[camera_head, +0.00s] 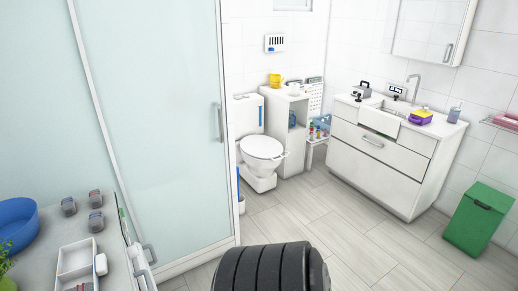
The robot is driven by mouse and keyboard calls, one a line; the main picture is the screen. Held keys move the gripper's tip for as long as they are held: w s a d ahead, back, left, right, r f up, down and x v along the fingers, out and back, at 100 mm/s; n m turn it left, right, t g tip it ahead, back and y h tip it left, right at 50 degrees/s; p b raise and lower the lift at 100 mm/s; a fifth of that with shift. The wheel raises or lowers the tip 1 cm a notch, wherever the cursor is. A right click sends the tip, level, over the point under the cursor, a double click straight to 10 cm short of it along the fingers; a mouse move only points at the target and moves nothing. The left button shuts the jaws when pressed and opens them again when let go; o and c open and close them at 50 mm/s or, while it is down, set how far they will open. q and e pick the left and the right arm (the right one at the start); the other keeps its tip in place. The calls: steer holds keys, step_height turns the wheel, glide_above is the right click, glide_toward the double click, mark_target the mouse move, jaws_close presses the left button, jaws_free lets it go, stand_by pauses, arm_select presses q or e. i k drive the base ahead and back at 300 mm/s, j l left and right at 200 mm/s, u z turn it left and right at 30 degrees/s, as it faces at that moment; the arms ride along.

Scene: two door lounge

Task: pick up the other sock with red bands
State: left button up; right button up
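Three small grey rolled bundles, which look like rolled socks, sit on the grey counter (45,245) at the lower left. One bundle (95,198) is at the back right and shows a hint of red at its top. Another bundle (96,221) is just in front of it and also seems to have a little red. The third bundle (68,206) is to the left, and I see no clear red on it. They are too small to make out the bands surely. Neither of my grippers is in view.
A blue bowl (16,222) and a white divided tray (76,258) share the counter. A frosted glass shower panel (155,110) rises behind. A toilet (262,150), white sink cabinet (385,155) and green bin (478,220) stand beyond. The tiled floor (340,220) between is clear.

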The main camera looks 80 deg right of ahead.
mark_target(95, 196)
steer(key=z, duration=1.4)
steer(key=i+l+u, duration=0.1)
steer(key=l, duration=0.25)
steer(key=i+l+u, duration=0.15)
steer(key=i+l, duration=0.2)
steer(key=i+l+u, duration=0.1)
steer(key=l, duration=0.25)
steer(key=i+l+u, duration=0.1)
steer(key=i+l, duration=0.15)
steer(key=l, duration=0.15)
steer(key=i+l+u, duration=0.1)
steer(key=l, duration=0.3)
steer(key=i+l+u, duration=0.15)
steer(key=l, duration=0.25)
steer(key=i, duration=0.05)
